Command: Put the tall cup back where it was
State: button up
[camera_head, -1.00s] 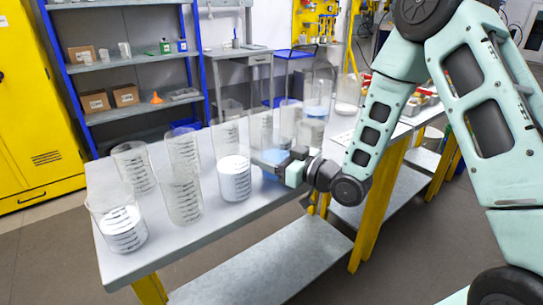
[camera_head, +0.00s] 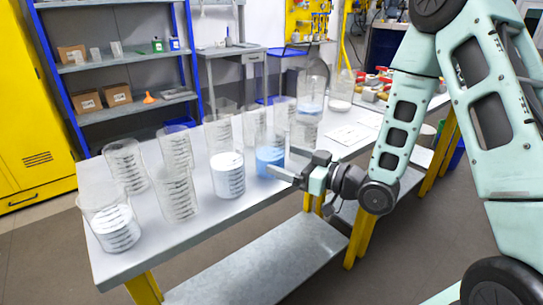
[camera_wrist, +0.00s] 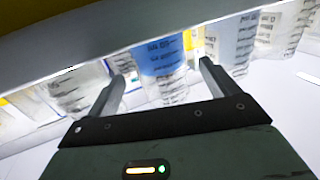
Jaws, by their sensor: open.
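Clear graduated cups stand on the grey table (camera_head: 205,228). The tall cup by my gripper, with blue liquid (camera_head: 268,158), stands upright in the front row, right of a cup with white contents (camera_head: 227,175). My gripper (camera_head: 287,163) is open and empty at this cup's right side, its fingers pointing toward it. In the wrist view, a cup with blue contents (camera_wrist: 162,58) shows between and beyond the two open fingers (camera_wrist: 163,72). Whether a finger touches the cup, I cannot tell. Which of the cups the task means is not marked.
Several other cups stand to the left, one with white contents (camera_head: 112,228) at the front left corner. A large clear vessel with blue liquid (camera_head: 312,100) and a white-filled flask (camera_head: 340,100) stand farther back. A white sheet (camera_head: 352,133) lies on the table.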

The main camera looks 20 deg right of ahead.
jog(key=shift+s+d+r+p, duration=0.2)
jog(key=shift+s+d+p, duration=0.2)
jog(key=shift+s+p, duration=0.2)
jog(key=shift+s+d+r+p, duration=0.2)
jog(key=shift+s+d+p, duration=0.25)
jog(key=shift+p, duration=0.2)
jog(key=s+p, duration=0.1)
jog(key=p, duration=0.1)
jog(key=s+d+p, duration=0.1)
jog(key=shift+d+f+p, duration=0.1)
jog(key=shift+f+p, duration=0.2)
jog(key=shift+p, duration=0.05)
